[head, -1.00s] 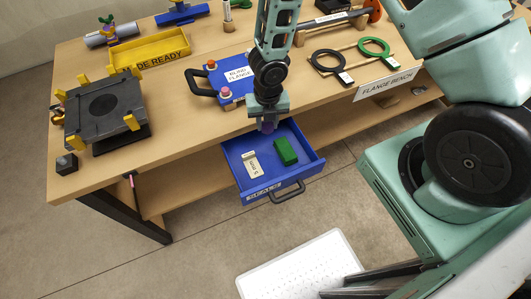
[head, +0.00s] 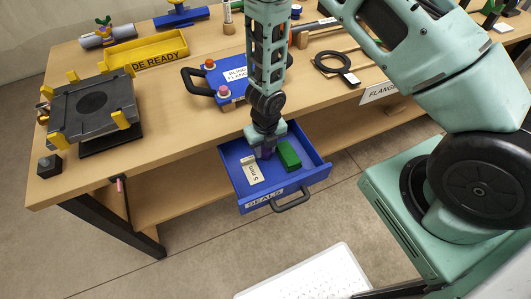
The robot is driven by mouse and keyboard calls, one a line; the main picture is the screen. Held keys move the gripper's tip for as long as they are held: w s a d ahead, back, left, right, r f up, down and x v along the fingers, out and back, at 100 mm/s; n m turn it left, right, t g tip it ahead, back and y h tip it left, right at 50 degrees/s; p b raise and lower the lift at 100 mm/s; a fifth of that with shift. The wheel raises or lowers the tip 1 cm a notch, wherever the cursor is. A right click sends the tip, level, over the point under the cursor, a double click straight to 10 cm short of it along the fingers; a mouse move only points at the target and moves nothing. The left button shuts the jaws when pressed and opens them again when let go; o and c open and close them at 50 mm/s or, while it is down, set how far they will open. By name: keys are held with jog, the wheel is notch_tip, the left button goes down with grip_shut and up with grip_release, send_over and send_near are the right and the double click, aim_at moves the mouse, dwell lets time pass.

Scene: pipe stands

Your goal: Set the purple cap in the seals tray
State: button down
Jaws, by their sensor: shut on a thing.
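The blue seals tray (head: 238,196) is a drawer pulled out from under the bench, with a "SEALS" label on its front. My gripper (head: 266,152) points down into the back part of the tray. It is shut on the purple cap (head: 266,154), of which only a small dark purple part shows below the fingers. I cannot tell whether the cap touches the tray floor. A green block (head: 289,155) lies just right of the gripper, and a cream labelled piece (head: 251,170) lies to its left, both in the tray.
The wooden bench (head: 165,125) stands behind the tray. On it are a blue blind-flange box (head: 232,89), a yellow tray (head: 148,52) and a dark fixture with yellow clamps (head: 94,107). A white perforated board (head: 305,275) lies in front.

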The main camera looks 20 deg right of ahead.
jog(key=shift+f, duration=0.3)
jog(key=shift+f, duration=0.15)
jog(key=c, duration=1.3)
grip_release()
notch_tip(320, 180, up, 12)
jog(key=p, duration=1)
notch_tip(320, 180, up, 11)
jog(key=m+t, duration=0.1)
jog(key=m, duration=0.6)
send_over(265, 149)
jog(key=a, duration=0.2)
jog(key=s+a+r+m, duration=0.2)
jog(key=s+r+m, duration=0.8)
jog(key=s+a+r+m+g, duration=0.1)
jog(key=s+a+r+m, duration=0.1)
jog(key=s+r+m, duration=0.7)
jog(key=shift+s+r+m+y, duration=0.35)
jog(key=shift+s+m, duration=0.3)
jog(key=shift+m, duration=0.45)
